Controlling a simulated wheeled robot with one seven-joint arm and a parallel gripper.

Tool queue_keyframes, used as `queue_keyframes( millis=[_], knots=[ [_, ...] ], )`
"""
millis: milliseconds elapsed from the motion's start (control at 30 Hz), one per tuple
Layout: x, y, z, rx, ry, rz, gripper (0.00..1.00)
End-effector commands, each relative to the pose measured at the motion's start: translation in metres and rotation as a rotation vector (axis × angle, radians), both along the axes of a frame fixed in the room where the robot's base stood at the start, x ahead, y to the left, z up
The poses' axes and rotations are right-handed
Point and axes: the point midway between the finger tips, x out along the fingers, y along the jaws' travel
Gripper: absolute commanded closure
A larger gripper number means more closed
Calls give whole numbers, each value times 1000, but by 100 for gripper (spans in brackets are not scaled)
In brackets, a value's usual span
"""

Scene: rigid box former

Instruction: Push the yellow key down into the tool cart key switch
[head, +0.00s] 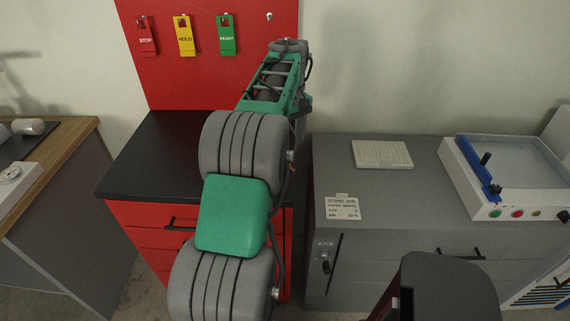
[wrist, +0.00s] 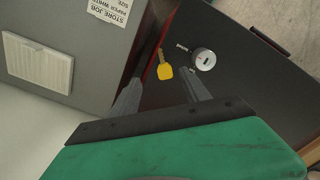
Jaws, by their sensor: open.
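The yellow key (wrist: 165,71) shows in the wrist view on the dark top of the tool cart (wrist: 245,95), close to its red edge. The key switch (wrist: 203,59), a round pale metal cylinder with a dark slot, stands to the right of the key, apart from it. My gripper (wrist: 161,80) is open, one finger on each side of the key in the picture and not touching it as far as I can see. In the head view the cart (head: 165,150) is red with a black top; my arm hides the key, the switch and my gripper.
A red back panel (head: 185,80) with STOP, HOLD and READY tags rises behind the cart. A grey cabinet (head: 335,160) stands close on the right, with a paper label (head: 342,207) and a white pad (head: 381,154). The black cart top left of my arm is clear.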

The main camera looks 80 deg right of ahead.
Motion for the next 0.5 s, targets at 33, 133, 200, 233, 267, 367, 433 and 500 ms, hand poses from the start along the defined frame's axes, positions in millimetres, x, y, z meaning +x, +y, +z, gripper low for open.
queue_keyframes(
  millis=[33,133,200,233,267,367,433,500],
  knots=[
    [0,0,-4,1,0,-1,45],
    [0,1,-15,3,0,-1,45],
    [0,1,-22,1,0,-1,45],
    [0,1,-24,1,0,-1,45],
    [0,1,-25,0,0,-1,45],
    [1,1,-25,-1,0,-1,45],
    [1,1,-25,-1,0,-1,45],
    [1,1,-26,0,0,-1,45]
  ],
)
